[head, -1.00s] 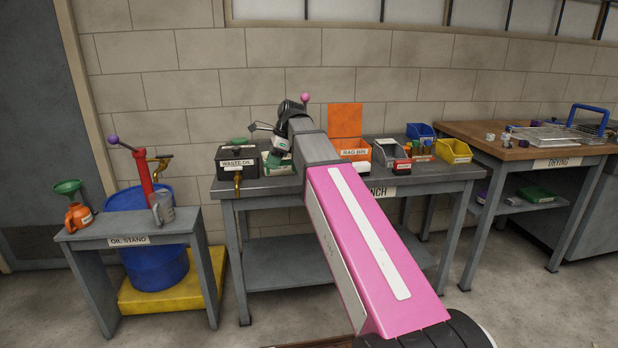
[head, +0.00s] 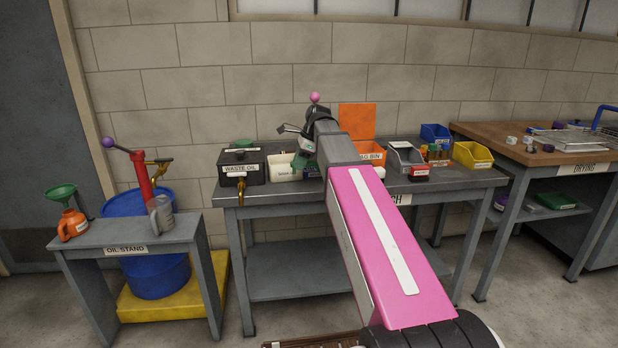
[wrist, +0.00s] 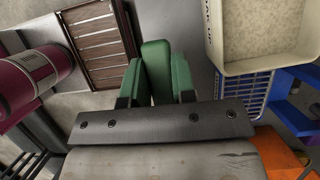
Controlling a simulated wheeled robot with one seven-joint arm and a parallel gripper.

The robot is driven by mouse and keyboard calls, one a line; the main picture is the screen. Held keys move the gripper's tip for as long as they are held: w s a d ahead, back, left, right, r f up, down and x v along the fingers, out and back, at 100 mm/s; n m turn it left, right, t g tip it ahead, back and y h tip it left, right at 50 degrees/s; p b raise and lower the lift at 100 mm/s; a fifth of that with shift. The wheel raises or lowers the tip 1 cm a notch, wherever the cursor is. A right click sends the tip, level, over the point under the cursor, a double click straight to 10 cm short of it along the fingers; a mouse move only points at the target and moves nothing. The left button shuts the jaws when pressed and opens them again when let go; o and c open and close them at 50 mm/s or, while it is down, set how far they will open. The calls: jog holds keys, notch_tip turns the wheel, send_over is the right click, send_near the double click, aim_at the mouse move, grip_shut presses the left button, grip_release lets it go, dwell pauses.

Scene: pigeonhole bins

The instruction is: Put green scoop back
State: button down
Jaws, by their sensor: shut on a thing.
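My gripper (wrist: 157,88) is shut on the green scoop (wrist: 156,62), which sticks up between the fingers in the wrist view. In the head view the scoop (head: 301,160) shows as a small green shape below my gripper (head: 304,146), in front of the white bin (head: 285,172) on the bench. In the wrist view a cream bin (wrist: 229,60), its label partly readable as "OAK UP", lies to the right of the scoop and holds pale speckled material. The scoop appears apart from this bin. Much of the scoop is hidden by my gripper.
The black waste oil box (head: 241,163) stands left of the white bin. The orange rag bin (head: 357,122) is to its right, partly behind my arm. A brown slatted crate (wrist: 100,42), maroon cylinder (wrist: 35,78) and blue basket (wrist: 245,92) show in the wrist view.

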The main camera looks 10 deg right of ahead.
aim_at(309, 165)
jog(key=d+f, duration=0.1)
jog(key=w+d+f, duration=0.1)
jog(key=d, duration=0.1)
jog(key=shift+d, duration=0.2)
jog(key=shift+f, duration=2.05)
jog(key=shift+f, duration=0.1)
jog(key=c, duration=0.9)
grip_release()
jog(key=shift+c, duration=0.2)
jog(key=v, duration=1.2)
